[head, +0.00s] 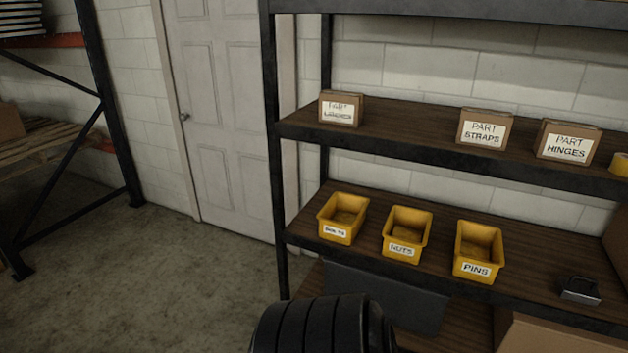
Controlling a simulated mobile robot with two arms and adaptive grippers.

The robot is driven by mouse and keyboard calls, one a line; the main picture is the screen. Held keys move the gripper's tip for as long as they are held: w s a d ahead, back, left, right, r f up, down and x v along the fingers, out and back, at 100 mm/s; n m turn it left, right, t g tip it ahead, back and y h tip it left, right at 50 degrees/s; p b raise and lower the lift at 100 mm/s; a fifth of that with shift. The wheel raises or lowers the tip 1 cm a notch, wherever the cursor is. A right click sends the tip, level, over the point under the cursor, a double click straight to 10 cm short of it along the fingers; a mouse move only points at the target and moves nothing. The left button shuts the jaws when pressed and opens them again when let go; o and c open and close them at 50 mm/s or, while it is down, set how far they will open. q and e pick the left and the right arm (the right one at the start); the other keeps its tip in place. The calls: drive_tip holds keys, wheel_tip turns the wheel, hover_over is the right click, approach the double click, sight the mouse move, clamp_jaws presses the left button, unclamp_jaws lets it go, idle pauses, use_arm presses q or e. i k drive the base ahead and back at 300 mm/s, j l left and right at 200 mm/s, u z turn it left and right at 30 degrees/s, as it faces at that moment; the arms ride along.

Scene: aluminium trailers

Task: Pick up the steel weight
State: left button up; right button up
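A small grey metal block with a dark handle on top, which looks like the steel weight (580,291), sits on the middle shelf (530,290) in the head view. It is at the far right, close to the shelf's front edge, to the right of the yellow bin labelled PINS (478,270). Nothing covers it. Neither of my grippers shows in the head view.
Yellow bins labelled NUTS (405,251) and, less legibly, BOLTS (338,233) stand left of the PINS bin. Cardboard boxes labelled STRAPS (484,130) and HINGES (567,145) stand on the shelf above. A dark upright (275,150) bounds the rack's left. Floor (170,290) is clear there.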

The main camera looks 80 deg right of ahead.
sight(569, 289)
drive_tip(key=z, duration=4.15)
